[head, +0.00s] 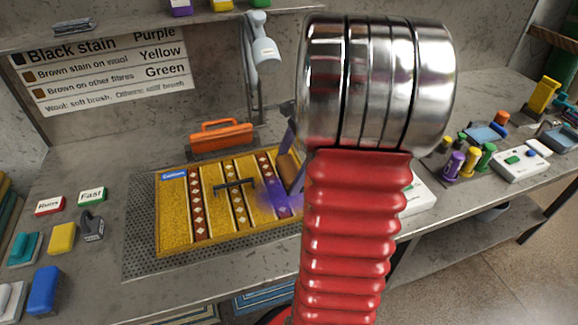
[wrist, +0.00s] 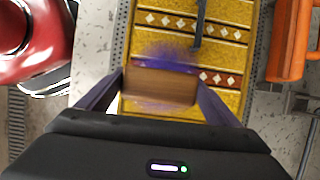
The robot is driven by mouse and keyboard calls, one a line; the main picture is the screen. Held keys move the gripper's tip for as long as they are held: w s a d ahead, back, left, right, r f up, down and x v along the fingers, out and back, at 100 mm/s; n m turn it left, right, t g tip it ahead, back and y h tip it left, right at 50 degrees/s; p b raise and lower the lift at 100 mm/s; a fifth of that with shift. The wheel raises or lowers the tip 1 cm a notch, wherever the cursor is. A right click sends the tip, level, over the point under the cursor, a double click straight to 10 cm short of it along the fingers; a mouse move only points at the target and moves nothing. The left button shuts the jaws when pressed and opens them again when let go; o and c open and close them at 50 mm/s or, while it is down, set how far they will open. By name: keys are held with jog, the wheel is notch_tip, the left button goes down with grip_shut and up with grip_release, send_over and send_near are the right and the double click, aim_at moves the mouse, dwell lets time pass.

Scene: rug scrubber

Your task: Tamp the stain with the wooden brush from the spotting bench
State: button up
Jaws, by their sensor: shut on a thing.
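My gripper (wrist: 160,92) is shut on the wooden brush (wrist: 158,87), a brown block held between its two dark purple fingers. In the head view the brush (head: 288,166) shows beside a finger, and my arm hides much of the gripper. The yellow patterned rug (head: 174,215) lies on the bench with a blue "Cotton" label at its corner. A blurry purple stain (head: 280,199) is at the rug's right part. In the wrist view the stain (wrist: 165,57) spreads around the brush's far edge. I cannot tell whether the brush touches the rug.
A dark T-shaped bar (head: 235,185) lies over the rug's middle. An orange-handled tool (head: 221,138) stands behind the rug. A grey jointed lamp-like fixture (head: 262,55) rises at the back. Buttons and coloured blocks (head: 62,238) sit left; bottles (head: 470,163) stand right.

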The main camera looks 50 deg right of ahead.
jog(key=shift+s, duration=0.1)
jog(key=shift+f, duration=2.9)
jog(key=shift+s+f, duration=0.1)
jog(key=shift+f, duration=0.55)
jog(key=shift+r, duration=0.1)
jog(key=shift+r, duration=0.55)
jog(key=shift+f, duration=0.55)
dwell(1.1)
jog(key=shift+r, duration=0.6)
jog(key=shift+f, duration=0.65)
dwell(0.8)
